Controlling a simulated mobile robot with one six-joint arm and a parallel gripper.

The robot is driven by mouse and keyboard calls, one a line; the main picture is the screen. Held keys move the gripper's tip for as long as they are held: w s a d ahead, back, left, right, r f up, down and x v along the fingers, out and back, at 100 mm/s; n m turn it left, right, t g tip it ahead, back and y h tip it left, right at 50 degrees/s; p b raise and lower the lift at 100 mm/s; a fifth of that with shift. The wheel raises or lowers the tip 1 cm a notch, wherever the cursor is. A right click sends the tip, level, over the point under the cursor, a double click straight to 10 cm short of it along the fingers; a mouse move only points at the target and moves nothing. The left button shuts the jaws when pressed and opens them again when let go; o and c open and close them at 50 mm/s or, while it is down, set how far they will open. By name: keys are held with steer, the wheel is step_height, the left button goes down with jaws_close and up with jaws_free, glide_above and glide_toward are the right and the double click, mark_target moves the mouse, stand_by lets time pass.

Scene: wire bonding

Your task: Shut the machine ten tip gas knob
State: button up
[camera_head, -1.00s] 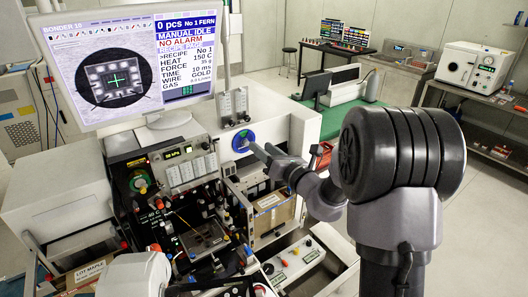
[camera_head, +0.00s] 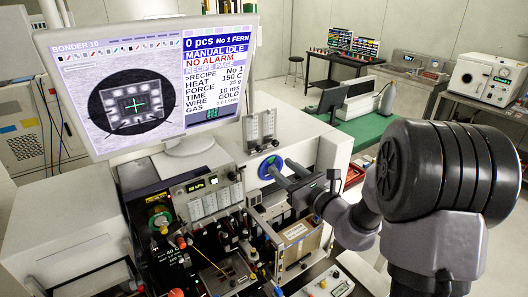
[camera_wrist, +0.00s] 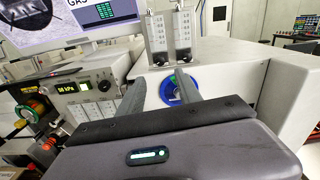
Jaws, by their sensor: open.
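A round blue dial (camera_head: 271,167) with a pale centre sits on the white front of the machine, below two flow meters. It appears to be the tip gas knob; I cannot read a label. It also shows in the wrist view (camera_wrist: 180,92). My gripper (camera_head: 283,178) is open in front of it. In the wrist view my gripper (camera_wrist: 160,88) has its two grey fingers spread, with the dial between them and partly behind the right finger. I cannot tell whether a finger touches it. The monitor (camera_head: 150,85) reads BONDER 10, with a GAS line too small to read surely.
The two flow meters (camera_head: 262,130) stand just above the dial. A pressure display (camera_wrist: 68,112) is on the panel to the left. Knobs, cables and a beige box (camera_head: 297,236) crowd the area below. The white housing right of the dial is bare.

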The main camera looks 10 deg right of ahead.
mark_target(261, 150)
steer(key=x, duration=0.9)
steer(key=shift+w+a+r+p, duration=0.1)
steer(key=shift+w+p, duration=0.1)
steer(key=shift+p, duration=0.1)
steer(key=shift+c, duration=0.4)
jaws_close()
